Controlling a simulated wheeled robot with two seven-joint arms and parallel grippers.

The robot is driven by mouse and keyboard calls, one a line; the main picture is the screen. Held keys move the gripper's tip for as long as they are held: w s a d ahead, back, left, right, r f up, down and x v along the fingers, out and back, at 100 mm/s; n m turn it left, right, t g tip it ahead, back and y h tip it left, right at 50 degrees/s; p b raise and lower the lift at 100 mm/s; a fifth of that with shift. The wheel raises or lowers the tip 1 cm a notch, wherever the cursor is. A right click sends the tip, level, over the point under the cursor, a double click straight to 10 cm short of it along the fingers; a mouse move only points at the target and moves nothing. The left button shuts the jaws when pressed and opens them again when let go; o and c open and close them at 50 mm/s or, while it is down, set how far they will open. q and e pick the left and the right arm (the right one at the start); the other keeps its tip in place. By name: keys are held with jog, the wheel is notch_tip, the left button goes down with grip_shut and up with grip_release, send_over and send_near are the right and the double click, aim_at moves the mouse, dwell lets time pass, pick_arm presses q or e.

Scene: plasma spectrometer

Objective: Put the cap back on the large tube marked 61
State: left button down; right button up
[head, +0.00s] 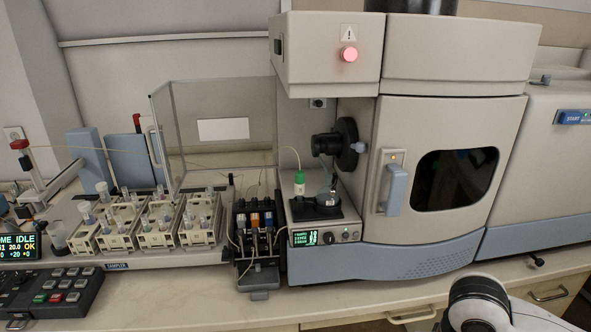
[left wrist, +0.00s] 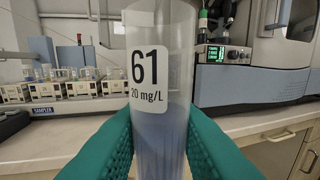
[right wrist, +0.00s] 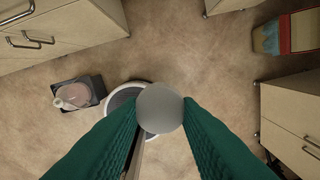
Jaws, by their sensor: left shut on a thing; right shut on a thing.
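The large tube marked 61 (left wrist: 175,42) stands upright in the left wrist view, with a white label reading 61 and 20 mg/L. It is clear, with a bluish tint lower down. My left gripper (left wrist: 160,125) is shut on it from both sides, below the label. The tube's top and bottom ends are out of frame. In the right wrist view, my right gripper (right wrist: 160,112) is shut on a round pale grey piece that looks like the cap (right wrist: 160,104). The floor shows below it. Neither gripper's fingers show in the head view.
The bench front edge (head: 330,318) is clear of objects. Racks of small tubes (head: 155,225) stand at the left, beside a pump (head: 255,250) and the spectrometer (head: 440,180).

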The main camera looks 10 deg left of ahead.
pick_arm(q)
jog(key=w+d+m+g+h, duration=0.2)
jog(key=w+d+m+h, duration=0.1)
jog(key=d, duration=0.4)
jog(key=w+d+r+m+g+h, duration=0.1)
jog(key=w+d+m+g+h, duration=0.1)
jog(key=d+m+h, duration=0.3)
jog(key=w+d+h, duration=0.1)
jog(key=d+h, duration=0.1)
jog(key=h, duration=0.1)
jog(key=shift+h, duration=0.3)
pick_arm(e)
jog(key=shift+a, duration=0.1)
jog(key=w+a+r+n, duration=0.1)
jog(key=w+a+r, duration=0.2)
jog(key=a+r, duration=0.5)
jog(key=w+a+r+n, duration=0.1)
jog(key=a+r, duration=0.7)
jog(key=a, duration=0.8)
jog(key=shift+w, duration=0.9)
jog(key=shift+f, duration=2.05)
